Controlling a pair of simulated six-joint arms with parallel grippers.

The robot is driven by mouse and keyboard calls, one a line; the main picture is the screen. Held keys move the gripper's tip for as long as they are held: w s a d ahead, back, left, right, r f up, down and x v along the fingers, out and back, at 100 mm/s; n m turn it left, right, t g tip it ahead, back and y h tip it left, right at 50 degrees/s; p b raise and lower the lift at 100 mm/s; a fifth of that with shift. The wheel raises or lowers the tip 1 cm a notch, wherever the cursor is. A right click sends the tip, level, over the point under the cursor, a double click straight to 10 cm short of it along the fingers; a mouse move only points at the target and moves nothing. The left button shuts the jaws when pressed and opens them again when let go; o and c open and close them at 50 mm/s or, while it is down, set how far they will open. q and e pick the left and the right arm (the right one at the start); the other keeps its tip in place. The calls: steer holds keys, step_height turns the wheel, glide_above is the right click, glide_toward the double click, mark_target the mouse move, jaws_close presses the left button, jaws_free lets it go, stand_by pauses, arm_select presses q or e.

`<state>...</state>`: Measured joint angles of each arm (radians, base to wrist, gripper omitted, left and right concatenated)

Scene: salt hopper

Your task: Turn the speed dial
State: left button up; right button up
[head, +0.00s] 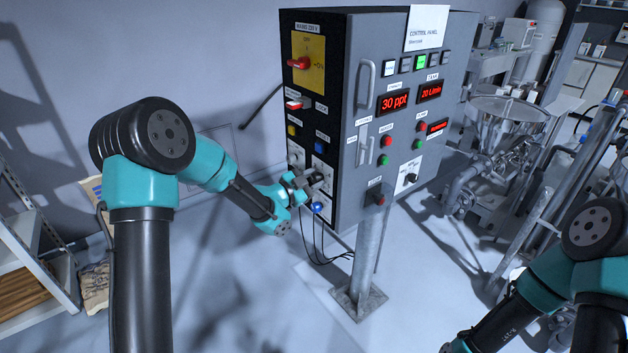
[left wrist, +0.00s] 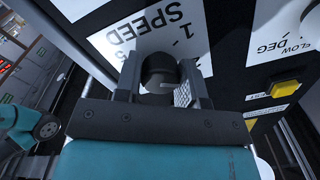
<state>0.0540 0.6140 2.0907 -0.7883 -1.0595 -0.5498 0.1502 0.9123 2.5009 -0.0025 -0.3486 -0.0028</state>
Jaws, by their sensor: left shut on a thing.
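The speed dial (left wrist: 160,72) is a round black knob on a white plate (left wrist: 120,42) marked "SPEED". It shows in the left wrist view, between the two fingers of my left gripper (left wrist: 160,88), which are shut on it. In the head view my left gripper (head: 306,184) is at the lower part of the control cabinet's narrow black left side, and it hides most of the dial there. My right arm (head: 560,270) is at the lower right of the head view; its gripper is not clearly visible.
The grey control cabinet (head: 350,190) stands on a post (head: 368,245). A yellow button (left wrist: 285,88) is right of the dial in the left wrist view. A blue knob (head: 318,207) is just below my left gripper. A steel hopper (head: 508,110) stands at the right.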

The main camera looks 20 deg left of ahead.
arm_select(q)
steer(key=o, duration=0.9)
steer(key=v, duration=1.7)
steer(key=shift+s+a, duration=0.15)
